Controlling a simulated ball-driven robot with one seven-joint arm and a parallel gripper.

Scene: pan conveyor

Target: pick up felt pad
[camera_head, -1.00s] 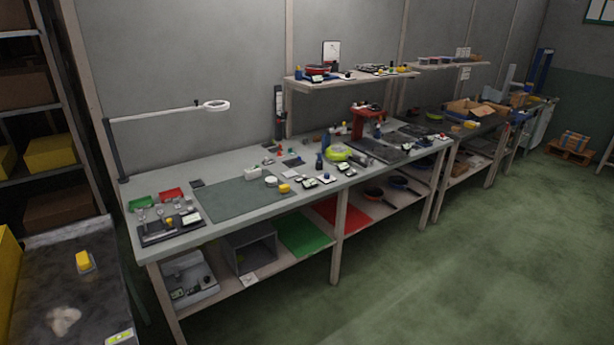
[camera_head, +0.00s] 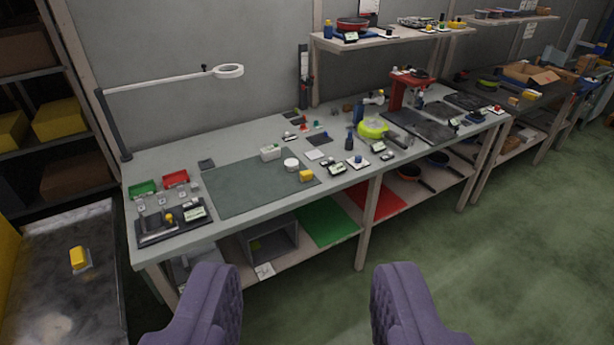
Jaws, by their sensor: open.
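My gripper (camera_head: 307,285) shows as two purple padded fingers at the bottom of the view. It is wide open and empty, with floor and the bench's lower shelf between the fingers. The grey workbench (camera_head: 240,145) stands beyond it. I cannot tell for sure which item is the felt pad. Small dark flat pieces lie on the bench: a dark square (camera_head: 319,138) near the middle back and another (camera_head: 207,163) at the left. A white flat piece (camera_head: 314,155) lies near the first. My gripper is well short of all of them.
A grey-green mat (camera_head: 240,197) covers the bench's left part, with a black tray (camera_head: 158,228) beside it. A lamp arm (camera_head: 160,85) reaches over the left. A red stand (camera_head: 401,92) rises at the right. Green floor (camera_head: 480,260) is clear at right.

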